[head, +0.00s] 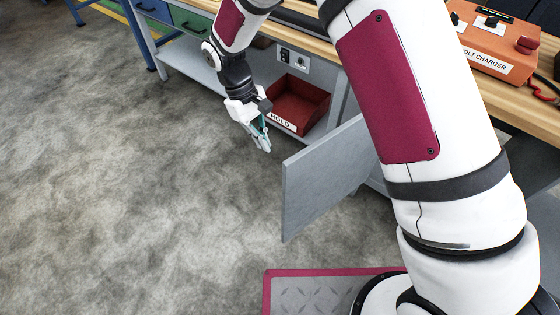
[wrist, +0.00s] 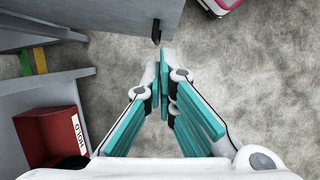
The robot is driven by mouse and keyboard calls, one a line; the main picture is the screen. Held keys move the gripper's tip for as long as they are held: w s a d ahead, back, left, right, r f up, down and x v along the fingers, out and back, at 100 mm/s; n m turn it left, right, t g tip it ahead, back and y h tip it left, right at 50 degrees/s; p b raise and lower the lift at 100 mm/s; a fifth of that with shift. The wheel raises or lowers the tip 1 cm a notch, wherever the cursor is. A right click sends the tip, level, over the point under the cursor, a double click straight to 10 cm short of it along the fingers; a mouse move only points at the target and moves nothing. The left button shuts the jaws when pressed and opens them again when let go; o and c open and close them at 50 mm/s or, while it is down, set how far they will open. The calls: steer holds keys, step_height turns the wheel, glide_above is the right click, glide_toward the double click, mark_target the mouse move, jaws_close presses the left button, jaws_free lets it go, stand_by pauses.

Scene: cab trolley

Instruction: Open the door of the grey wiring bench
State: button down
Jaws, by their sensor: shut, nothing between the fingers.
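The grey wiring bench (head: 190,72) has a wooden top and grey frame. Its grey door (head: 318,182) stands swung out from the bench front, over the floor. My arm hides where it meets the bench. In the wrist view the door (wrist: 110,65) crosses the top left, with a dark handle (wrist: 156,31) near its free edge. My gripper (head: 264,144) is shut and empty, left of the door's free edge and apart from it. In the wrist view the fingertips (wrist: 167,72) are just below the handle, with no clear contact.
A red bin labelled HOLD (head: 298,101) sits in the bench's open bay. An orange charger box (head: 480,45) stands on the bench top at right. Yellow and green items (wrist: 36,61) show beside the door. The floor at left is clear.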

step_height(320, 180, up, 5)
steer(key=m+y+p, duration=0.2)
steer(key=p, duration=0.1)
steer(key=s+d+f, duration=0.3)
steer(key=s+f, duration=0.2)
steer(key=f, duration=0.4)
steer(key=shift+s+d+f+t, duration=0.2)
steer(key=shift+s+t, duration=0.05)
steer(key=shift+t, duration=0.05)
steer(key=s+d+n+p, duration=0.2)
steer(key=s+d+p, duration=0.2)
steer(key=s+d, duration=0.2)
steer(key=shift+s+d+n+h, duration=0.3)
steer(key=shift+s+n+h, duration=0.1)
steer(key=shift+s, duration=0.65)
